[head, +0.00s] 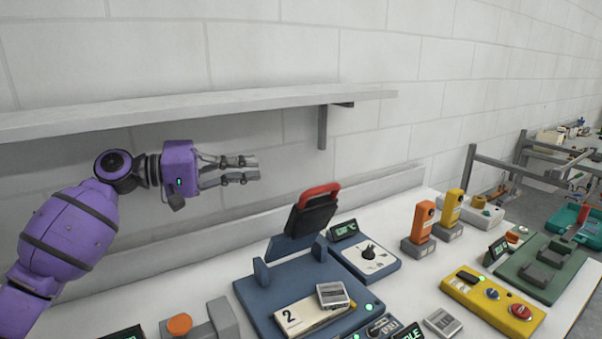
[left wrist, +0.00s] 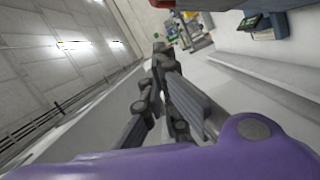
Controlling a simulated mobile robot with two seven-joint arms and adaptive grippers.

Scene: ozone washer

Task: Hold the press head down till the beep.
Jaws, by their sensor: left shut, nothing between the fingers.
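The press (head: 290,278) is a blue base on the white table, in the middle of the head view. Its press head (head: 312,216), dark with a red handle (head: 319,194), is tilted up at the back, raised off the base. A white block marked "2" (head: 300,316) lies on the base with a small grey device (head: 332,295) on it. My left gripper (head: 256,168) is shut and empty, in the air up and left of the press head, not touching it. Its fingers also show in the left wrist view (left wrist: 160,50). My right gripper is not seen.
A grey wall shelf (head: 200,110) runs above and behind my left gripper, with a bracket (head: 322,128). Right of the press are a dial box (head: 365,258), orange (head: 422,222) and yellow (head: 452,208) upright devices and a yellow button box (head: 492,302). An orange-knobbed unit (head: 180,324) stands left.

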